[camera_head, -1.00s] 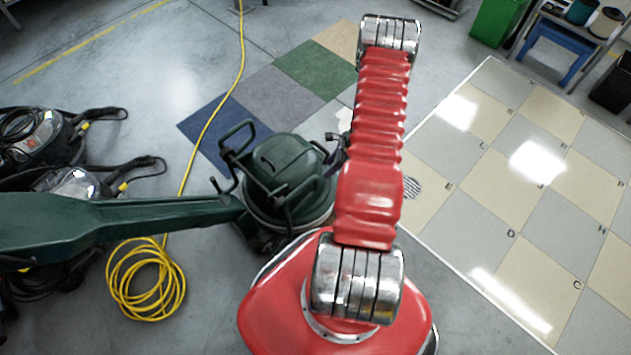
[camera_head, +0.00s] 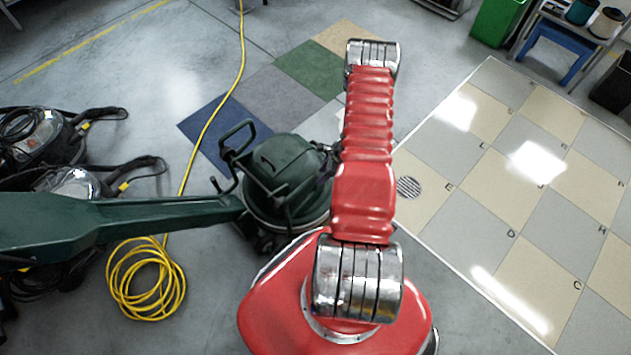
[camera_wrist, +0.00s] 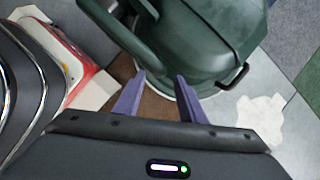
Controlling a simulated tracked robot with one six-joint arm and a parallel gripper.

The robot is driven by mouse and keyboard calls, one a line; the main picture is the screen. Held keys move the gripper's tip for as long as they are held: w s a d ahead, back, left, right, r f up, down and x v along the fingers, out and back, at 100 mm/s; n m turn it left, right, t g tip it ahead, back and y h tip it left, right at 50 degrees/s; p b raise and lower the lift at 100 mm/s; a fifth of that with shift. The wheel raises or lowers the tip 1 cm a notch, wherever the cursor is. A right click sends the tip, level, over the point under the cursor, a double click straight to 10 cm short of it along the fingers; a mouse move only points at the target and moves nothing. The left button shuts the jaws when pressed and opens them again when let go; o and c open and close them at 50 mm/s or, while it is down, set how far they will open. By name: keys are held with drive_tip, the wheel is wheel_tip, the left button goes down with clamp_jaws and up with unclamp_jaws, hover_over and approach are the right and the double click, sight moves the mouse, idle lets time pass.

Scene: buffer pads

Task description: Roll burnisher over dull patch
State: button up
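The burnisher, a dark green floor machine (camera_head: 285,175) with a pale rim at its base, stands left of my arm in the head view. A bent dark handle loop (camera_head: 235,145) rises from it. Its rounded green housing (camera_wrist: 215,35) fills the top of the wrist view. My gripper (camera_wrist: 160,85) has two purple fingers, spread apart and seemingly empty, close to the housing; contact cannot be told. A pale irregular patch (camera_wrist: 262,117) lies on the floor right of the fingers; I cannot tell whether it is the dull patch.
A long green beam (camera_head: 110,225) extends from the left edge to the burnisher. A yellow cable (camera_head: 145,280) lies coiled nearby. Black machines (camera_head: 45,140) stand at left. Checkered tiles (camera_head: 520,205) on the right are clear. A round grate (camera_head: 408,187) lies beside my arm.

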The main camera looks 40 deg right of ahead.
drive_tip(key=shift+x, duration=3.4)
drive_tip(key=shift+c, duration=0.3)
drive_tip(key=shift+d+r, duration=0.1)
clamp_jaws()
drive_tip(key=shift+w, duration=0.1)
